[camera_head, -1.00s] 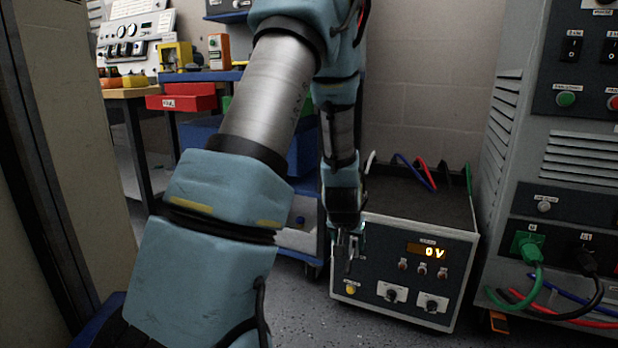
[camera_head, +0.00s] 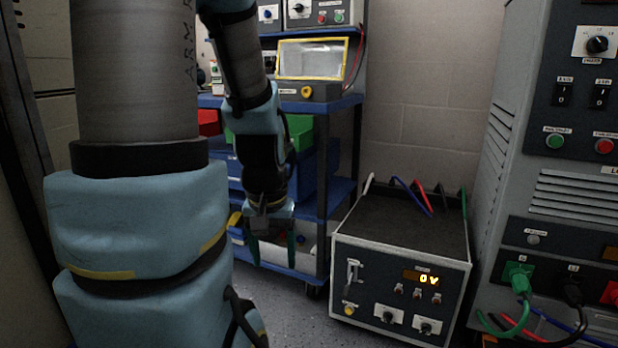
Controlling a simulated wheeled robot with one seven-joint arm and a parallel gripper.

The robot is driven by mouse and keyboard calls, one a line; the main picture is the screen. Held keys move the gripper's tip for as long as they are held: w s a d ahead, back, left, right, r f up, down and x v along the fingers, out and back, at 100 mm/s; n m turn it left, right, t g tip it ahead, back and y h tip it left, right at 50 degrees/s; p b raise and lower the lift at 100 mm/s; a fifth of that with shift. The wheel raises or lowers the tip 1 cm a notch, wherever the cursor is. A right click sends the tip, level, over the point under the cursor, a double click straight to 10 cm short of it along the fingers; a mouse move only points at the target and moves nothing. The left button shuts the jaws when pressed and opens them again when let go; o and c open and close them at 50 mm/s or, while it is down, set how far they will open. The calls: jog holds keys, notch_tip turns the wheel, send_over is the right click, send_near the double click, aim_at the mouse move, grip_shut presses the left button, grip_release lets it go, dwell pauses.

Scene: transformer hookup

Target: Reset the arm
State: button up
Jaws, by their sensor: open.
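My gripper (camera_head: 272,252) hangs at the end of my blue-grey arm, pointing down, left of the transformer box. Its two fingers are apart with nothing between them. It is clear of the box, in front of the blue shelf cart. The transformer box (camera_head: 395,250) stands on the floor with its display reading 0 V. Its front carries a lever switch (camera_head: 352,272) at the left, with the handle showing upward, a yellow button (camera_head: 348,309) below it and two knobs (camera_head: 388,316) at the bottom.
A grey cabinet (camera_head: 520,180) with switches and plugged green, black and red cables stands at right. Coloured leads (camera_head: 420,195) rise behind the box. The blue shelf cart (camera_head: 338,200) holds bins and a yellow-framed case (camera_head: 312,60). Some floor (camera_head: 310,310) is clear left of the box.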

notch_tip(320, 180, up, 31)
jog(key=p, duration=2.8)
jog(key=shift+f+p, duration=0.15)
jog(key=shift+p, duration=0.2)
jog(key=shift+c, duration=0.2)
